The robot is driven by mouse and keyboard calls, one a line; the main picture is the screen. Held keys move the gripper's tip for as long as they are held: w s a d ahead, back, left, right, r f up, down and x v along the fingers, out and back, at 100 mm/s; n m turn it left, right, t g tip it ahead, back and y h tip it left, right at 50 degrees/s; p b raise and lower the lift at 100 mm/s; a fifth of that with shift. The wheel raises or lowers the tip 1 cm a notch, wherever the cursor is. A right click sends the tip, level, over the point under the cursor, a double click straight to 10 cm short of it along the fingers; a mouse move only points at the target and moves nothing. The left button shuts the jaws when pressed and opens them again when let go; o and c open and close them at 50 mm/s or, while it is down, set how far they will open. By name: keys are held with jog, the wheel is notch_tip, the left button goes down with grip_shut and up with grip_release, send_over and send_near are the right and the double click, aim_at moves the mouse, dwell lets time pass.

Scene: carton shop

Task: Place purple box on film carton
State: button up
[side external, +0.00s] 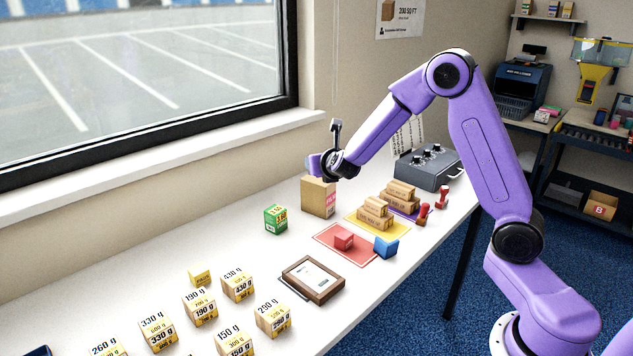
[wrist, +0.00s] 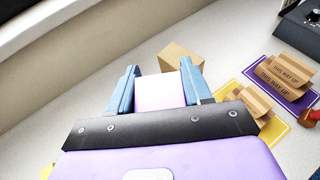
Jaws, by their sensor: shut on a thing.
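My gripper (wrist: 160,80) is shut on the purple box (wrist: 159,95), which shows pale lilac between the two blue fingers in the wrist view. In the side view my gripper (side external: 320,165) is just above a tall brown carton (side external: 318,198) with a pink label, likely the film carton. The same brown carton (wrist: 181,57) shows beyond the fingertips in the wrist view, partly hidden by the gripper and the box. I cannot tell whether the box touches the carton.
A green box (side external: 276,219) stands left of the carton. Stacked brown cartons (side external: 376,213) stand on a yellow mat to the right.

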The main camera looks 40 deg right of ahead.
jog(key=s+d+r+m+g+h, duration=0.2)
jog(key=d+r+m+h, duration=0.1)
jog(key=d, duration=0.4)
jog(key=w+d+f, duration=0.1)
jog(key=w+f, duration=0.1)
jog(key=w, duration=0.2)
jog(key=w+d+f, duration=0.1)
jog(key=w+f, duration=0.2)
jog(key=w, duration=0.1)
jog(key=w+d+f, duration=0.1)
jog(key=w+f, duration=0.2)
jog(key=w, duration=0.1)
jog(key=shift+w+d, duration=0.15)
jog(key=shift+d, duration=0.2)
jog(key=shift+w+d+f, duration=0.1)
jog(key=shift+w+f, duration=0.45)
jog(key=shift+f, duration=0.05)
jog(key=shift+w+f, duration=0.1)
jog(key=shift+f, duration=1.6)
jog(key=shift+f, duration=0.1)
jog(key=o, duration=1.1)
